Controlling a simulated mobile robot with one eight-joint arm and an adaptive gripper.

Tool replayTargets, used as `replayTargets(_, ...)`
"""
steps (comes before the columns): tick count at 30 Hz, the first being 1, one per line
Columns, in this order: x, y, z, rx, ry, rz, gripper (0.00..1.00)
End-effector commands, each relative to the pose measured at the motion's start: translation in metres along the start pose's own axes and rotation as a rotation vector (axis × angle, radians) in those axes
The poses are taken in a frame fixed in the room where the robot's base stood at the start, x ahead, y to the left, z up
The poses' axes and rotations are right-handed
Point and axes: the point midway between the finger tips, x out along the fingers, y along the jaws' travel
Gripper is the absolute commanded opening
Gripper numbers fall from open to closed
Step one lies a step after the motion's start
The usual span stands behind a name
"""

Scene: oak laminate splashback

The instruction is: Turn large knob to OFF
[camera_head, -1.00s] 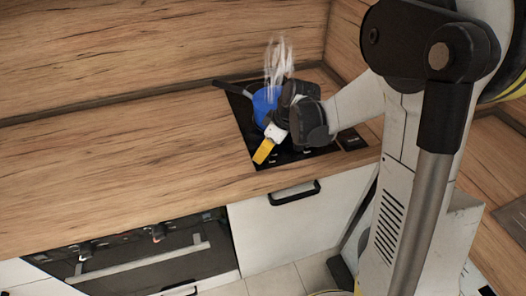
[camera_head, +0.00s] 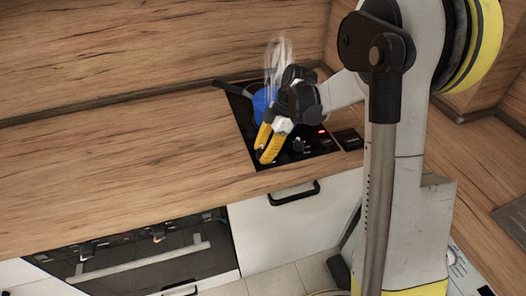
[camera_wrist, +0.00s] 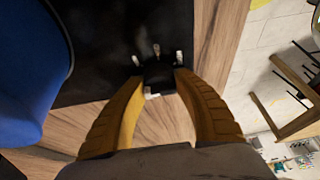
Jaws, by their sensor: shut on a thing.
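In the wrist view the large knob (camera_wrist: 158,75) is a dark block on the black cooktop, with small pale marks around it. My gripper (camera_wrist: 161,82) has its two yellow fingers on either side of the knob and is shut on it. In the head view my gripper (camera_head: 265,150) is over the front left part of the cooktop (camera_head: 247,126). The held knob cannot be made out there. The knob's pointer and the lettering are too dark and small to read.
A blue pot (camera_head: 259,103) with a dark handle stands on the cooktop behind my gripper, with steam above it. It is close on the left in the wrist view (camera_wrist: 30,75). A red light (camera_head: 322,131) glows on the cooktop. Another dark knob (camera_head: 299,146) sits right of my gripper. The left counter is clear.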

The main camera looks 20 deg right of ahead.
Motion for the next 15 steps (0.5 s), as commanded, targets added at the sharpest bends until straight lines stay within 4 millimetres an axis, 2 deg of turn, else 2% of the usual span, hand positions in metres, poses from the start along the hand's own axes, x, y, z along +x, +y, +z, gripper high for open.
replayTargets(15, 0.0010, -0.0011, 0.0000, -0.032, -0.001, -0.016, 0.05)
